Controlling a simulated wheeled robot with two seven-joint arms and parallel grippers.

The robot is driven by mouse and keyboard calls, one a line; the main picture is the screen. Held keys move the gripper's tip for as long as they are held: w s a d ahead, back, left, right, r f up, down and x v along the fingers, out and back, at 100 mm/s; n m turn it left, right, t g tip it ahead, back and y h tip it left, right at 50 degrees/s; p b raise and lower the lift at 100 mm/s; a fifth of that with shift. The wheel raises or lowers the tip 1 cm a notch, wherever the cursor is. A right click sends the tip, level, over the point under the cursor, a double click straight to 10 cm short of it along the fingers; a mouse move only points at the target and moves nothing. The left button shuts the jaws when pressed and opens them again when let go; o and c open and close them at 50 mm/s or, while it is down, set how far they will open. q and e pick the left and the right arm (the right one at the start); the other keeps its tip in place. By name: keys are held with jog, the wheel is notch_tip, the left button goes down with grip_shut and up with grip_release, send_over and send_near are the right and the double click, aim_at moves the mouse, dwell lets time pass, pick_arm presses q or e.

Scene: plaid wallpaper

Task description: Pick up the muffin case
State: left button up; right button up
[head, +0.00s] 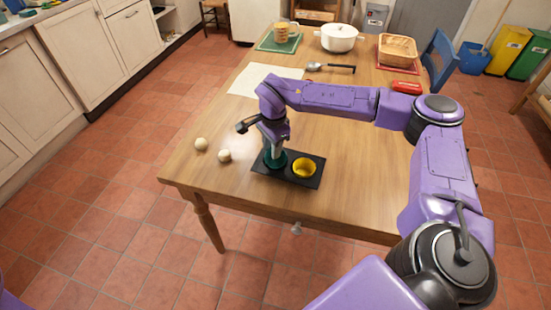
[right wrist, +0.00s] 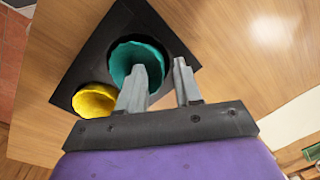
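A black tray (head: 306,181) near the table's front edge holds a teal muffin case (head: 275,163) on the left and a yellow muffin case (head: 304,168) on the right. In the right wrist view the teal case (right wrist: 124,58) and the yellow case (right wrist: 95,100) sit in the tray (right wrist: 92,52). My right gripper (right wrist: 161,66) is over the teal case with its fingers apart. One finger overlaps the case's opening and the other is outside its rim. Whether they touch it cannot be told. My left gripper is not in view.
Two pale balls (head: 224,155) lie left of the tray on the wooden table (head: 360,170). A white sheet (head: 262,80), a ladle (head: 330,67), a white pot (head: 339,38) and a basket (head: 397,50) are farther back. The table right of the tray is clear.

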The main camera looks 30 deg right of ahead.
jog(key=shift+f, duration=0.45)
grip_shut()
jog(key=shift+r, duration=0.1)
